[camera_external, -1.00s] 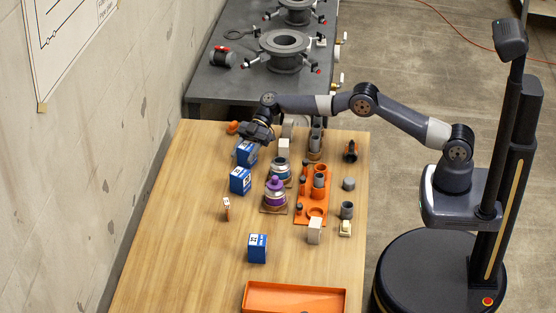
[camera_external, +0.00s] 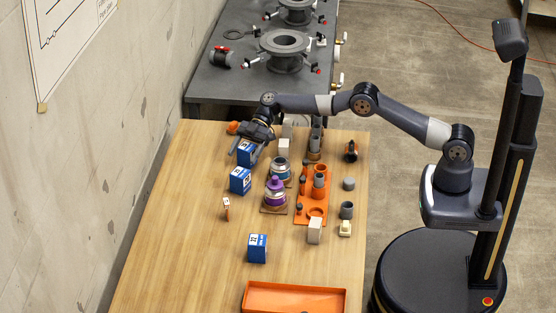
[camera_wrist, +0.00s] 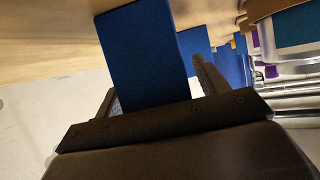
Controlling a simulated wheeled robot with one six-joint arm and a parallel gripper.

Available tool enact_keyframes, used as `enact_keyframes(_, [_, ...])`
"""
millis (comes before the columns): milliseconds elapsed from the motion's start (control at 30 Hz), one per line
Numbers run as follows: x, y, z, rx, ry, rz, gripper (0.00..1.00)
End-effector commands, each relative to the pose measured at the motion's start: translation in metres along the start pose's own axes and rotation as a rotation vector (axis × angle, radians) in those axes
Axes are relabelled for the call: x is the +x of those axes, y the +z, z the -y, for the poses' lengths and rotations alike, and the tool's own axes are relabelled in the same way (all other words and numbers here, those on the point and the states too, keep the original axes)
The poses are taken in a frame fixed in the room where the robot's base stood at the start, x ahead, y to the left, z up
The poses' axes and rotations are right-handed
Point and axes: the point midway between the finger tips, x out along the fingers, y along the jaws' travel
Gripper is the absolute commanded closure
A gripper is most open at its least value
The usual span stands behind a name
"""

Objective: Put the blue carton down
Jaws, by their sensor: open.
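A blue carton (camera_external: 246,155) with a white label stands at the far end of the wooden table, right at my gripper (camera_external: 246,149). In the wrist view the carton (camera_wrist: 144,58) rises between the two fingers of my gripper (camera_wrist: 155,85). The fingers are open around it, with a gap at the right finger. A second blue carton (camera_external: 240,180) stands just in front of it, and a third (camera_external: 257,248) stands farther toward the near end. The underside of the first carton is hidden.
Purple and teal round parts (camera_external: 276,192) and an orange fixture plate (camera_external: 312,196) stand to the right. A small tan part (camera_external: 226,208) stands at the left. An orange tray (camera_external: 294,297) lies at the near end. The table's left side is clear.

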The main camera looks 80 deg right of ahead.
Motion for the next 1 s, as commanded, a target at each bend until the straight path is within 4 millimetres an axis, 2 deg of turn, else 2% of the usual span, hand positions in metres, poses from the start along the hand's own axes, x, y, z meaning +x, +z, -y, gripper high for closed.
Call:
enact_keyframes(133, [-0.031,0.000,-0.002,0.000,0.005,-0.001,0.31])
enact_keyframes(400, [-0.052,-0.047,-0.001,-0.003,0.002,-0.001,0.31])
enact_keyframes(600, [-0.059,-0.062,-0.001,-0.001,0.002,-0.001,0.31])
enact_keyframes(867, [-0.060,-0.063,-0.001,-0.001,0.001,0.000,0.31])
enact_keyframes(1000, [-0.060,-0.063,-0.001,0.000,0.001,0.000,0.21])
